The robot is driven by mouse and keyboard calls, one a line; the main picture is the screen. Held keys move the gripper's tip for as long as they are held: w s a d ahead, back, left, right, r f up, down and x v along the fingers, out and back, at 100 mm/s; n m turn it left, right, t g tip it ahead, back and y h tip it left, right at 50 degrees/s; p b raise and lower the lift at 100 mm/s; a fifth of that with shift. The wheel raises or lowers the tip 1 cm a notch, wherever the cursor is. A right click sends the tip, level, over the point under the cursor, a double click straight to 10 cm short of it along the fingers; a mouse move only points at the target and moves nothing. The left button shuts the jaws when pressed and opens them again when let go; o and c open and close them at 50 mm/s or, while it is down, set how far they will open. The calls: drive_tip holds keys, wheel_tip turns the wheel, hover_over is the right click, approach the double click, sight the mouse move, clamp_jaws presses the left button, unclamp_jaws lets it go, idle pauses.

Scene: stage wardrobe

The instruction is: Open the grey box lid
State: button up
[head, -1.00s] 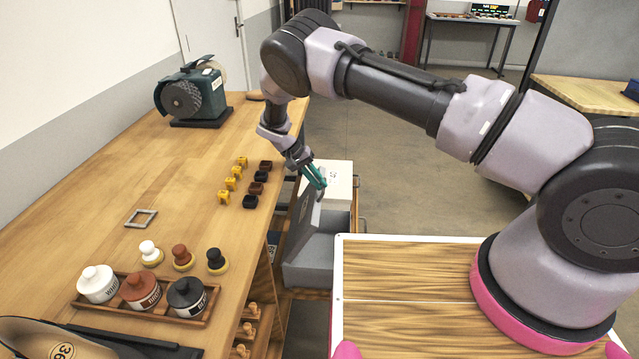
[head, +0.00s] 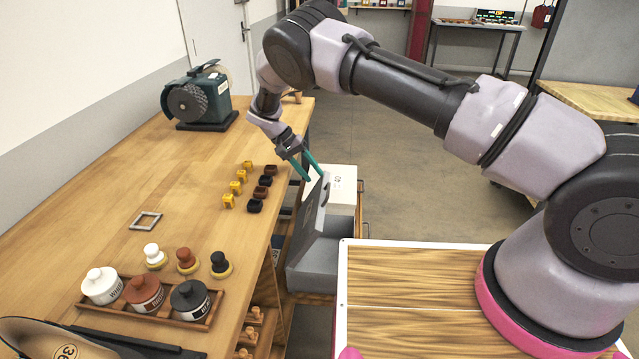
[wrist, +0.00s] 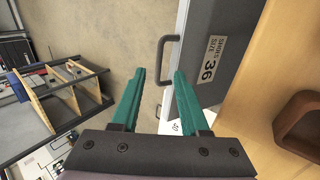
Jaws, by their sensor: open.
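The grey box (head: 312,262) is beside the bench's right edge, below its top. Its lid (head: 308,215) stands raised and steeply tilted on the bench side, and the box's inside shows. In the wrist view the lid (wrist: 228,25) fills the upper right, with a label reading "SHOES SIZE 36". A dark handle (wrist: 160,60) shows at the lid's edge, just beyond my fingertips. My gripper (head: 312,174) is at the lid's upper edge, with its green fingers spread. In the wrist view nothing is held between the fingers (wrist: 160,80). Whether a finger touches the lid is unclear.
The wooden bench (head: 200,180) lies left of the box. Yellow and dark small blocks (head: 250,188) stand near its edge. A tray (head: 188,318) of labelled jars is nearer. A white box (head: 343,180) stands behind the grey box.

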drive_tip(key=v, duration=0.4)
